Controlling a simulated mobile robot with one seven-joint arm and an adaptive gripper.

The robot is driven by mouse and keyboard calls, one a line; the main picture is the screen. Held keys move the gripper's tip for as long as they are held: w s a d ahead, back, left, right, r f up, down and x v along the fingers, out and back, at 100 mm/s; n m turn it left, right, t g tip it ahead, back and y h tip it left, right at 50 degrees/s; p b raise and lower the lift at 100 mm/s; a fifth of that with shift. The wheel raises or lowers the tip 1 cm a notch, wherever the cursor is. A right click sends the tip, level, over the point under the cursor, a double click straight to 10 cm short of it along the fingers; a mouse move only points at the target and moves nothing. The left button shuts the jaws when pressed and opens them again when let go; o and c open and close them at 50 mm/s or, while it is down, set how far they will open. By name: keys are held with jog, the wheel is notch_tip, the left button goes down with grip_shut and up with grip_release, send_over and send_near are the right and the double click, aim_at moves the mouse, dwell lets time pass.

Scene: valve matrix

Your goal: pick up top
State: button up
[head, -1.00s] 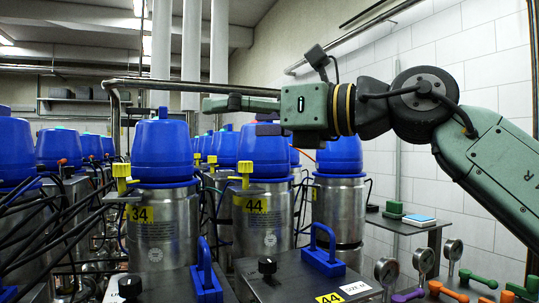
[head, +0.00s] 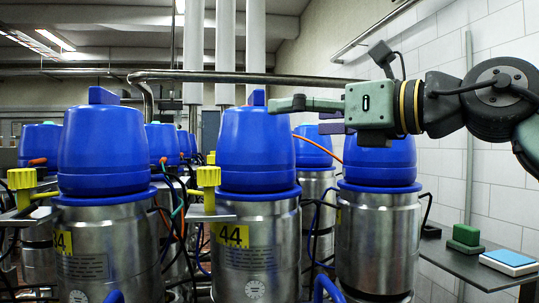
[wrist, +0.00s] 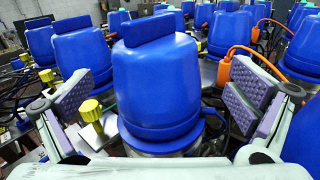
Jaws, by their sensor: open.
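A blue top (head: 255,150) with a raised grip bar sits upright on the metal canister labelled 44 (head: 232,235) in the head view. My gripper (head: 297,115) is just right of it, at the height of its upper part, pointing left. In the wrist view a blue top (wrist: 158,85), which appears to be the same one, stands ahead between my spread purple-padded fingers. Gaps show on both sides, and neither pad visibly touches it. My gripper is open and empty. How far the fingers reach along the top is hard to tell.
Another blue-topped canister (head: 380,210) stands below my gripper at right, and one at left (head: 103,150). A yellow valve handle (head: 209,178) stands beside canister 44. Orange plugs and cables (wrist: 240,50) lie right in the wrist view. A shelf (head: 480,262) is at right.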

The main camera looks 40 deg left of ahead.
aim_at(254, 117)
jog(key=a+p, duration=0.1)
jog(key=a, duration=0.2)
jog(key=a+p, duration=0.1)
jog(key=a, duration=0.2)
jog(key=a+p, duration=0.1)
jog(key=a, duration=0.2)
jog(key=shift+s+r+p, duration=0.2)
jog(key=shift+r+p, duration=0.1)
jog(key=shift+w+a+f, duration=0.1)
jog(key=shift+a+f, duration=0.05)
jog(key=shift+a, duration=0.2)
jog(key=c, duration=1.6)
